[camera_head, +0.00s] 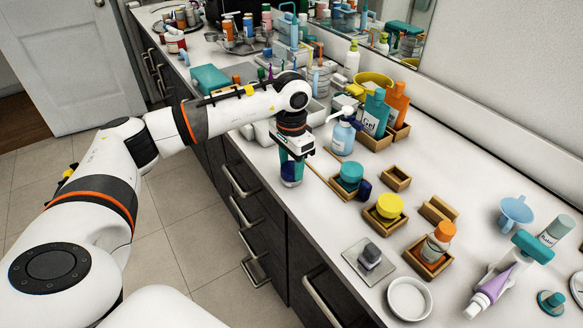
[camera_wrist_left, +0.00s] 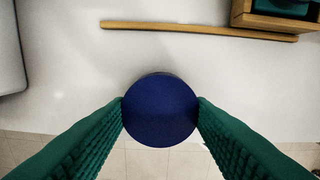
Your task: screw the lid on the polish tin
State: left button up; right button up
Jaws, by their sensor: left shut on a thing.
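My left gripper (camera_head: 291,178) is at the front edge of the counter, pointing down. Its teal fingers are shut on a dark blue round thing (camera_head: 291,182), which looks like a lid. In the left wrist view the dark blue disc (camera_wrist_left: 160,110) sits between the two fingertips (camera_wrist_left: 160,112), its flat top facing the camera. What is under the disc is hidden, so I cannot tell whether a tin is beneath it. No thing is clearly recognisable as the polish tin. My right gripper is not in view.
A thin wooden strip (camera_wrist_left: 195,29) lies just behind the disc. Beyond it are wooden trays with a teal-lidded jar (camera_head: 351,172) and a yellow-lidded jar (camera_head: 389,205). A dark block (camera_head: 370,254) stands on a grey square. Bottles crowd the back; drawer handles (camera_head: 241,181) jut out below.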

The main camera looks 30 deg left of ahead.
aim_at(291, 168)
pick_arm(q)
jog(key=o, duration=1)
jog(key=shift+w+r, duration=0.1)
jog(key=shift+r, duration=0.1)
jog(key=shift+o, duration=0.7)
jog(key=shift+f, duration=0.1)
notch_tip(291, 168, up, 12)
jog(key=b, duration=0.1)
